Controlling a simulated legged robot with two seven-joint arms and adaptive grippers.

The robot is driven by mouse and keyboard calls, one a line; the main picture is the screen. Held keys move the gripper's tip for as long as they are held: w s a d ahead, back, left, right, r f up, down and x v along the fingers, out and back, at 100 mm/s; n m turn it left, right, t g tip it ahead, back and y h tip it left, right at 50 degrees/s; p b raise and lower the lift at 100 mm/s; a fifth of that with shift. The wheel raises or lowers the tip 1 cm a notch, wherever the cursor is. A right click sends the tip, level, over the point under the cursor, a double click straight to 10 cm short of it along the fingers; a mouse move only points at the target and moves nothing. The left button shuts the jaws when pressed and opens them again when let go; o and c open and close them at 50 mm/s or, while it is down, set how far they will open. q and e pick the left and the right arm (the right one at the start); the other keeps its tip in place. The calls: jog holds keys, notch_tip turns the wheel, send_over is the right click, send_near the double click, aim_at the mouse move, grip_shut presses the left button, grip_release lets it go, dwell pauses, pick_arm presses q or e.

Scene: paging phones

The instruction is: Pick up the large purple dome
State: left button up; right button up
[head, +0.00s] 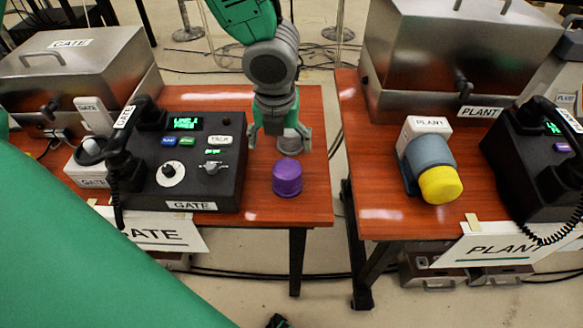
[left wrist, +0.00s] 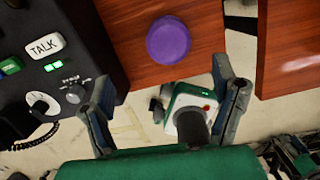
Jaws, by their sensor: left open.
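The large purple dome (head: 287,179) stands upright on the wooden table near its front right corner, right of the black GATE phone console. In the left wrist view the dome (left wrist: 169,40) shows from above, beyond the fingers and roughly centred between them. My left gripper (head: 280,138) is open, with its fingers spread, behind the dome in the head view. Nothing is held, and the fingers appear apart from the dome. It also shows in the left wrist view (left wrist: 165,82) with a finger at each side. My right gripper is not in view.
The GATE console (head: 190,165) and its handset stand left of the dome. A metal box (head: 75,70) is behind. A gap separates this table from the PLANT table (head: 380,222), which holds a yellow-capped grey cylinder (head: 428,170) and another phone (head: 535,165).

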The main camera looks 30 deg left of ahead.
aim_at(286, 168)
pick_arm(q)
jog(key=f+b, duration=0.1)
jog(key=f, duration=0.3)
jog(key=w+d+f+b, duration=0.1)
jog(key=f, duration=0.2)
jog(key=shift+d+f+b, duration=0.1)
jog(key=shift+b, duration=0.25)
jog(key=shift+a+f, duration=0.3)
jog(key=shift+f, duration=0.05)
jog(key=f+b, duration=0.1)
jog(key=f, duration=0.2)
jog(key=w+f+b, duration=0.1)
jog(key=shift+w+a+f+b, duration=0.1)
jog(key=shift+a+f+b, duration=0.2)
jog(key=shift+f, duration=0.1)
jog(key=shift+d, duration=0.15)
jog(key=shift+d+r, duration=0.15)
jog(key=shift+d, duration=0.05)
jog(key=c, duration=1.3)
jog(key=shift+a, duration=0.2)
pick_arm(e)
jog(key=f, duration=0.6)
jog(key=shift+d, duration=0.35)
